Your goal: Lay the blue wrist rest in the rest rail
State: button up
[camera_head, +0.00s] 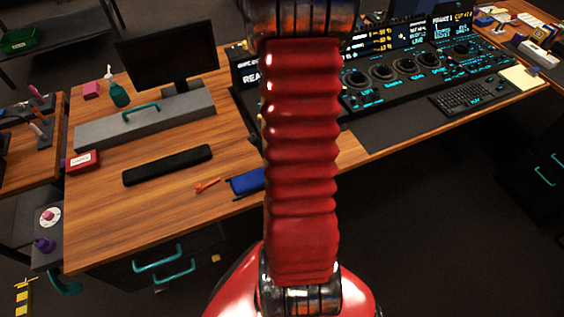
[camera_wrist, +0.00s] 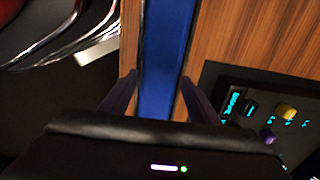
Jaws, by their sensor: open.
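A long blue strip (camera_wrist: 167,55), which looks like the blue wrist rest, runs up the wrist view with thin grey edges along both sides. My gripper (camera_wrist: 158,79) is open, with one finger on each side of the strip. I cannot tell how far above it the fingers are. In the head view a blue piece (camera_head: 246,182) lies near the table's front edge, partly hidden by my red arm. My gripper is hidden there. I cannot identify the rest rail for certain.
A black bar (camera_head: 167,165) and an orange tool (camera_head: 207,186) lie on the wooden table (camera_head: 110,220). A grey case (camera_head: 145,120) and monitor (camera_head: 168,55) stand behind. A console with knobs (camera_head: 405,67) is to the right; part of a knob panel (camera_wrist: 262,105) shows in the wrist view.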

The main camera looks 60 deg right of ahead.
notch_tip(320, 180, up, 12)
dwell(0.6)
jog(key=shift+a+r, duration=0.1)
jog(key=shift+a, duration=0.05)
dwell(0.6)
jog(key=w+a+r+n+t+h, duration=0.1)
jog(key=w+a+r+n, duration=0.2)
jog(key=a+r+n, duration=0.3)
jog(key=w+a+r+n+t, duration=0.1)
jog(key=w+a+r+n, duration=0.3)
jog(key=a, duration=0.4)
jog(key=s+a+r+n+t, duration=0.1)
jog(key=s+a+r+n, duration=0.1)
jog(key=a+r+n, duration=0.2)
jog(key=s+a+r+n+t+y, duration=0.1)
jog(key=s+a+r+n+t, duration=0.1)
jog(key=a+n, duration=0.8)
jog(key=shift+a+r+t, duration=0.3)
jog(key=shift+a+r, duration=0.6)
jog(key=shift+a, duration=0.3)
